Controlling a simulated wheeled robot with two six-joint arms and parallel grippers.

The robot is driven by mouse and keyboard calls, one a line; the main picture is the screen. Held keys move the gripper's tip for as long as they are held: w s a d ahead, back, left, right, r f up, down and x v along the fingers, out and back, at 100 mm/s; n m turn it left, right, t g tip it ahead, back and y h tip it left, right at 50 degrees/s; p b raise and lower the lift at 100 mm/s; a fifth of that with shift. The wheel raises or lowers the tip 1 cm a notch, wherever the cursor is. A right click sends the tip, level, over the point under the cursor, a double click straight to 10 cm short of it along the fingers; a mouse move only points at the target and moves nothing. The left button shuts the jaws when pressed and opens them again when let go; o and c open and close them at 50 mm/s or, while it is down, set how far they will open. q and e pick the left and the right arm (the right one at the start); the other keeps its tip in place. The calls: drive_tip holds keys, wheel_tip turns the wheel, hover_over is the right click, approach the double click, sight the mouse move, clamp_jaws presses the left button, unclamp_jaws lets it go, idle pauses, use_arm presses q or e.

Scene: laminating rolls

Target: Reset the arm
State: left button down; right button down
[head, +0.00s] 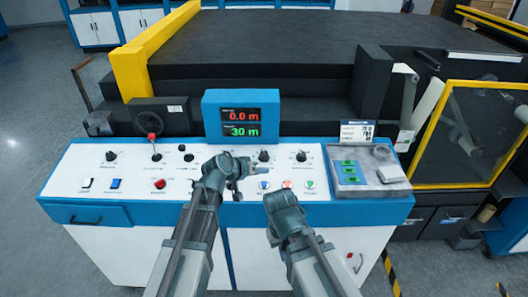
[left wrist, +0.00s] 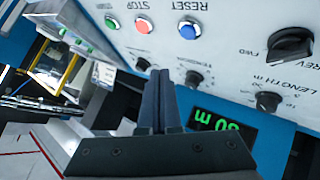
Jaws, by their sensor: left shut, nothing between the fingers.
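The white control panel (head: 120,190) spans the front of the machine. My left gripper (head: 262,170) is over the panel, pointing right, above the row of round buttons. In the left wrist view its two dark fingers (left wrist: 157,95) are pressed together with nothing between them. The blue RESET button (left wrist: 190,30), red STOP button (left wrist: 143,25) and green button (left wrist: 112,22) show past the fingertips, apart from them. My right arm's end (head: 283,208) is at the panel's front edge, right of the left arm; its fingers cannot be made out.
A blue-framed display (head: 241,117) reads 0.0 m and 30 m behind the left gripper. Several black knobs (head: 264,156) stand on the panel, with a red-knobbed lever (head: 153,142) at left. A grey box (head: 366,169) with green buttons is at right. Floor lies beyond both sides.

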use_arm(q)
drive_tip(key=shift+s, duration=0.1)
drive_tip(key=s+f+m+g+y, duration=0.25)
drive_tip(key=s+f+g, duration=0.35)
drive_tip(key=s, duration=0.8)
drive_tip(key=s+a+f+g+y, duration=0.2)
drive_tip(key=s+a+y, duration=0.3)
drive_tip(key=s, duration=0.6)
drive_tip(key=shift+s+a+f+y, duration=0.15)
drive_tip(key=shift+a+f+y, duration=0.1)
drive_tip(key=shift+y, duration=0.2)
